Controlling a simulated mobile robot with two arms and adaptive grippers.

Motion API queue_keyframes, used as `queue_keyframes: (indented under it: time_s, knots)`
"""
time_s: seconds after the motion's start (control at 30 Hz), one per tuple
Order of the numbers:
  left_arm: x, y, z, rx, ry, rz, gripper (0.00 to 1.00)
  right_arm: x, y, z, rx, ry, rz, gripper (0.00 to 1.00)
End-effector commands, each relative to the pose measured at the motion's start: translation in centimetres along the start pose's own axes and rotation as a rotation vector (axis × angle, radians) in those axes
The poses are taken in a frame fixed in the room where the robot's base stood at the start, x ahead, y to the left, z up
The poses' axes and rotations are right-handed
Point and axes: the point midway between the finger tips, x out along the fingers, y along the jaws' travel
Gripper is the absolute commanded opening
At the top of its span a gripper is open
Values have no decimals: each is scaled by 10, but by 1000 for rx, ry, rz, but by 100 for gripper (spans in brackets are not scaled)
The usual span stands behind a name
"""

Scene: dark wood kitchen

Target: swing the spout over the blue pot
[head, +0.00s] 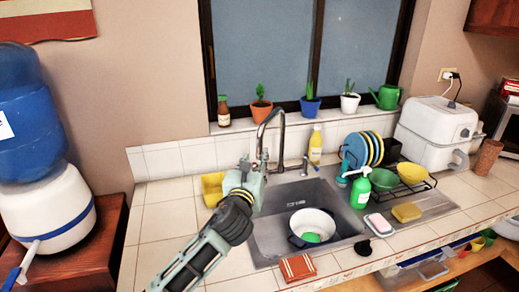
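The chrome spout (282,125) arches up from behind the sink, and its free end comes down on the left, at my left gripper. The blue pot (327,220), white inside with dark blue handles, stands in the sink basin with something green in it. It is to the right of and nearer than the spout's end. My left gripper (257,163) is at the lower end of the spout, touching or very close to it. Its fingers are small and overlap the spout, so I cannot tell whether they are closed on it. My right gripper is not in view.
A yellow container (212,187) stands left of my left gripper. A green soap bottle (360,188), a pink soap bar (378,223), a yellow sponge (406,212) and a dish rack (425,184) are right of the basin. A red cloth (297,268) lies at the front edge.

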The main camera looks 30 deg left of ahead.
Motion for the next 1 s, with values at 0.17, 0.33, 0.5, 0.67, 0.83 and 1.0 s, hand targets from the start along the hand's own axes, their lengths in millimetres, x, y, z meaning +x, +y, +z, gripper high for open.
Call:
queue_keyframes:
  time_s: [0.17, 0.33, 0.5, 0.67, 0.83, 1.0]
  knots:
    - [15, 1, 4, 18, -7, 1, 36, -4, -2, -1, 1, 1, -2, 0]
    - [40, 1, 5, 14, -5, 2, 36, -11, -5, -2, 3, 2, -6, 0]
    - [63, 0, 4, 14, -4, 1, 36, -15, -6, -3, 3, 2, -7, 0]
    - [75, 0, 3, 14, -4, 0, 36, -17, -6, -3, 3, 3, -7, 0]
    - [78, 0, 2, 14, -4, -1, 36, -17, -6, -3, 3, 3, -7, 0]
    - [78, 0, 2, 14, -4, -1, 36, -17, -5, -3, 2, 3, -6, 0]
